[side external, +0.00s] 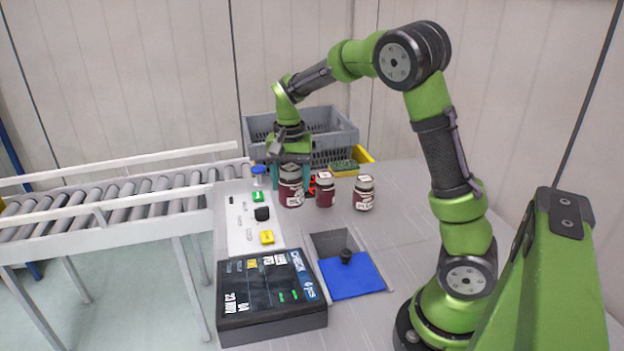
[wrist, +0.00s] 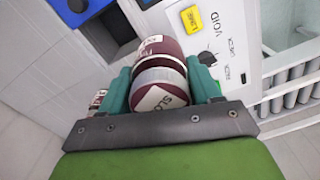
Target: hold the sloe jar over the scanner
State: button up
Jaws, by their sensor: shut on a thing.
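The sloe jar (wrist: 163,92), dark maroon with a pale label reading SLOE, is between the teal fingers of my gripper (wrist: 165,88) in the wrist view. My gripper (side external: 290,176) is shut on it beside the white panel in the side view. There the jar is hard to separate from another maroon jar (side external: 292,192) that appears in front of it. I cannot tell how far it is off the table. No scanner is clearly identifiable; a small red-and-black thing (side external: 312,186) is partly hidden behind the jars.
Two more jars (side external: 325,190) (side external: 363,193) stand to the right. A white panel (side external: 240,225) with buttons and a black display unit (side external: 270,305) lie in front. A recess with a blue plate (side external: 350,278) is at centre. A grey crate (side external: 340,138) stands behind; a roller conveyor (side external: 110,205) is left.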

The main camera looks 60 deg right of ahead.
jog(key=s+a+r+n, duration=0.1)
jog(key=a+r+n, duration=0.1)
jog(key=a+n, duration=0.4)
jog(key=s+a+r+n, duration=0.2)
jog(key=a+n, duration=0.3)
jog(key=n, duration=0.1)
jog(key=w+d+r+m, duration=0.2)
jog(key=w+d+m, duration=0.8)
jog(key=d, duration=0.3)
jog(key=w+d+f+m, duration=0.2)
jog(key=d+m, duration=0.4)
jog(key=d, duration=0.2)
jog(key=w+d+f+m, duration=0.2)
jog(key=d+m, duration=0.4)
jog(key=d, duration=0.3)
jog(key=shift+w+d+m, duration=0.15)
jog(key=shift+d+m, duration=0.05)
jog(key=shift+m, duration=0.2)
jog(key=shift+f, duration=0.25)
jog(key=shift+s+d+f+m, duration=0.15)
jog(key=shift+d+f+m, duration=0.3)
jog(key=shift+d+m, duration=0.05)
jog(key=shift+s+d+f+m, duration=0.15)
jog(key=shift+d+f+m, duration=0.25)
jog(key=shift+d+m, duration=0.1)
jog(key=shift+d+f, duration=0.1)
jog(key=shift+f, duration=0.05)
